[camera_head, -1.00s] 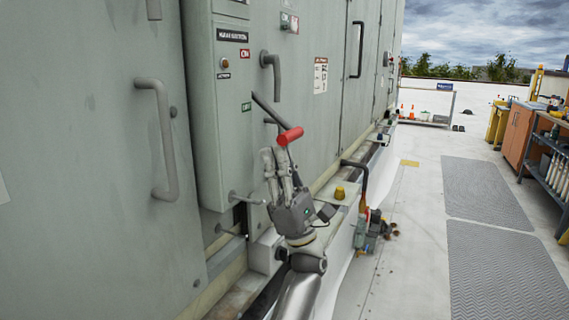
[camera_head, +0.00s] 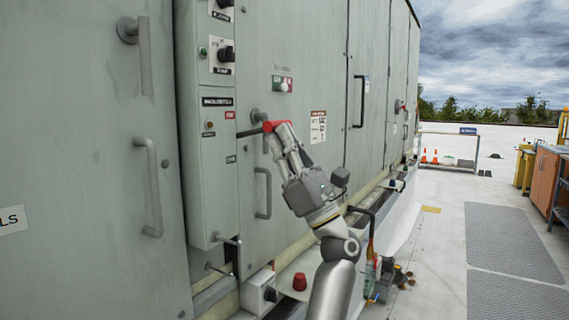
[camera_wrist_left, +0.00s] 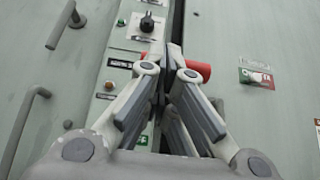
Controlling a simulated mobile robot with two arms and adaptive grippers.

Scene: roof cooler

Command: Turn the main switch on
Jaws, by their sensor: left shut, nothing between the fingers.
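The main switch is a tall grey box (camera_head: 212,170) on the cabinet front, with a dark lever (camera_head: 250,132) on its right side. The lever ends in a red grip (camera_head: 277,125) and stands roughly level, between a red label (camera_head: 230,115) and a green label (camera_head: 231,159). My left gripper (camera_head: 274,138) is shut and empty, with its fingertips at the red grip, touching or very close. In the left wrist view the red grip (camera_wrist_left: 203,71) shows partly behind the fingers (camera_wrist_left: 172,58). My right gripper is not in view.
Cabinet handles (camera_head: 152,188) stick out left of the box, and another handle (camera_head: 264,193) is just below the lever. Rotary knobs (camera_head: 226,54) sit above the box. A red cap (camera_head: 300,281) stands on the ledge below. The roof floor to the right is open.

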